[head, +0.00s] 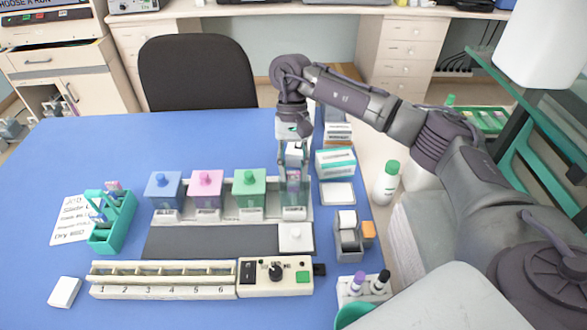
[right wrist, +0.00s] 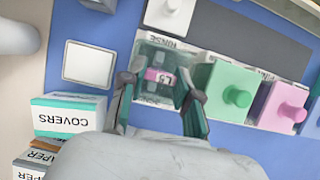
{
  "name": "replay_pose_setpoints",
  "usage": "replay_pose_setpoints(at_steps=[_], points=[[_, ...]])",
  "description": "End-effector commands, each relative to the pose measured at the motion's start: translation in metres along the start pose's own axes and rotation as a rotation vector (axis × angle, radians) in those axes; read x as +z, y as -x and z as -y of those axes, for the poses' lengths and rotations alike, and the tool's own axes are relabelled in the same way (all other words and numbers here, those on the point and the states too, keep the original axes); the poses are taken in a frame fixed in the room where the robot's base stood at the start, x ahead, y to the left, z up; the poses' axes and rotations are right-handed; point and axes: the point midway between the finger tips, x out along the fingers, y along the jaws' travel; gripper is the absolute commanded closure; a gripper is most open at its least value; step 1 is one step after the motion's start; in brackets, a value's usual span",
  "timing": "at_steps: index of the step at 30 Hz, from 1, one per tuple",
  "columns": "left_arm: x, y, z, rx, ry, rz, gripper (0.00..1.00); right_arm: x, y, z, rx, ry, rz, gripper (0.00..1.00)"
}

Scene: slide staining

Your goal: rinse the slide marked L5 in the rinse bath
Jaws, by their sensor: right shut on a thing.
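My right gripper (head: 293,172) reaches down over the rinse bath (head: 295,212), the rightmost bath in the row. It is shut on the slide marked L5 (right wrist: 154,75), whose pink label shows between the fingertips (right wrist: 157,92) in the right wrist view. The clear rinse bath (right wrist: 150,52) is open, with its name on the front edge. The slide is at the bath's mouth; how deep it sits I cannot tell. A white lid (head: 295,237) lies on the dark mat in front of the bath. My left gripper is not in view.
Baths with green (head: 250,187), pink (head: 206,188) and blue (head: 163,189) lids stand left of the rinse bath. A numbered slide rack (head: 163,279) lies in front. A teal rack (head: 112,222) stands left. Cover boxes (head: 335,163) and a green-capped bottle (head: 387,182) are at right.

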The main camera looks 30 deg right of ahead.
Motion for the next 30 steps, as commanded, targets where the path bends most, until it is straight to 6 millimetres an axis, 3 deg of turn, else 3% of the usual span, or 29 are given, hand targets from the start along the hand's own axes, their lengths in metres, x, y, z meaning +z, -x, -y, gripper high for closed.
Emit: replay_pose_setpoints(at_steps=[19,30], points=[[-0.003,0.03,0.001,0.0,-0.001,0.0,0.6,0.031,0.076,0.0,-0.001,0.001,-0.002,1.0],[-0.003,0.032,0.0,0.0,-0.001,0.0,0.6,0.035,0.085,0.0,-0.001,0.0,-0.001,1.0]])
